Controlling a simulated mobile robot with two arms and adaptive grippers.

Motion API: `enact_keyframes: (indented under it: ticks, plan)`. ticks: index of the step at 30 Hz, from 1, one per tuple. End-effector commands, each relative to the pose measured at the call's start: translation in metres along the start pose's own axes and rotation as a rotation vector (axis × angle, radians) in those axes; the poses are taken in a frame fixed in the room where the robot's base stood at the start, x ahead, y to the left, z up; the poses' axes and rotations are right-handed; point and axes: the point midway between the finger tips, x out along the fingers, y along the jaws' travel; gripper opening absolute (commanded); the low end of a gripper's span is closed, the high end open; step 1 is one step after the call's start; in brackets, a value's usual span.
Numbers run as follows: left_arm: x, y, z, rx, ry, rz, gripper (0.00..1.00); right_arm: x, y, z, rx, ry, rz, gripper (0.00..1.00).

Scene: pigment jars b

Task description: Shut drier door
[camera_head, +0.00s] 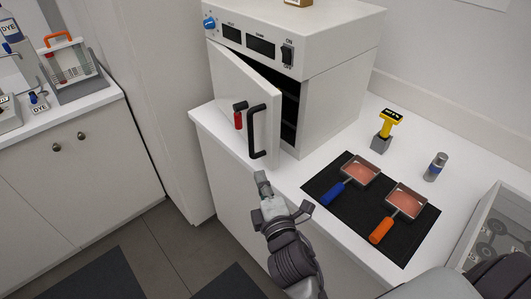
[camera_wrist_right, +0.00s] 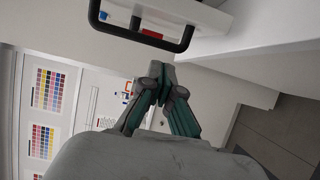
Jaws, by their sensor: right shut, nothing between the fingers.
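The white drier (camera_head: 325,95) stands on the counter with its door (camera_head: 240,85) partly open. A dark gap shows between the door's right edge and the drier body. The door has a black handle (camera_head: 251,132) near its free edge and a red-and-black latch (camera_head: 238,115) beside it. My right gripper (camera_head: 262,180) is shut and empty, just below and in front of the handle, apart from it. In the right wrist view, the shut fingertips (camera_wrist_right: 160,76) lie close to the black handle (camera_wrist_right: 146,42). My left gripper is not in view.
A black mat (camera_head: 345,208) with a blue-handled pan (camera_head: 358,172) and an orange-handled pan (camera_head: 405,203) lies right of the drier.

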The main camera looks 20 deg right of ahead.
Motion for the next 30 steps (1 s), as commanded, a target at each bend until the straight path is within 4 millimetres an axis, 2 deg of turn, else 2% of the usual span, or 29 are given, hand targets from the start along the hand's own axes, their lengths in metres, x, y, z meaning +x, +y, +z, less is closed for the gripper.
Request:
enact_keyframes:
  ticks: [3, 10, 12, 18, 30]
  plan:
    - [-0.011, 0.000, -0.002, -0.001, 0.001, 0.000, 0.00, 0.028, 0.005, 0.000, 0.000, 0.000, 0.003, 0.00]
    - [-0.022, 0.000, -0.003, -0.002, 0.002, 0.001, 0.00, 0.076, 0.004, 0.000, 0.002, 0.001, 0.002, 0.00]
    - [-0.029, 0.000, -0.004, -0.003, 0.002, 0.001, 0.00, 0.077, 0.003, 0.013, -0.003, -0.001, -0.003, 0.00]
    - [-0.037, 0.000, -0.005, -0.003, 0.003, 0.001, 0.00, 0.082, 0.001, 0.034, 0.001, 0.001, -0.002, 0.00]
    - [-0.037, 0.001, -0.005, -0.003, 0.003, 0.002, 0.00, 0.083, -0.001, 0.039, 0.003, 0.001, -0.001, 0.00]
